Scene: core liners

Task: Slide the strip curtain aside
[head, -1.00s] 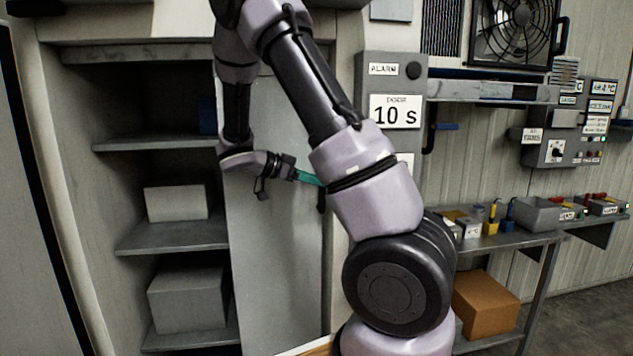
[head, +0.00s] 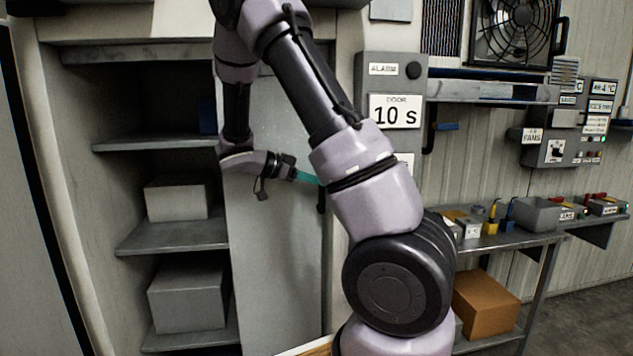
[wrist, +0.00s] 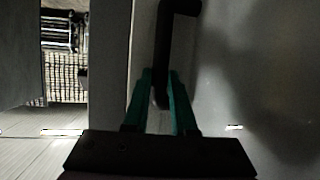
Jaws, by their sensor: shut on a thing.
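No hanging strips show clearly in either view. In the head view, a smooth grey door-like panel (head: 275,240) stands at the right of a shelved opening. My gripper (head: 312,179) has teal fingers and is at this panel's right edge, its tips partly hidden behind my arm. In the wrist view, my gripper (wrist: 161,100) is shut on a dark upright handle (wrist: 165,50), with one finger on each side of it. The pale grey panel surface (wrist: 250,75) fills the right of that view.
Shelves (head: 170,237) at left hold pale boxes (head: 178,198). An alarm box (head: 392,70) with a "10 s" door sign is on the wall to the right. A bench (head: 500,240) with small items and a brown carton (head: 485,303) stand at right.

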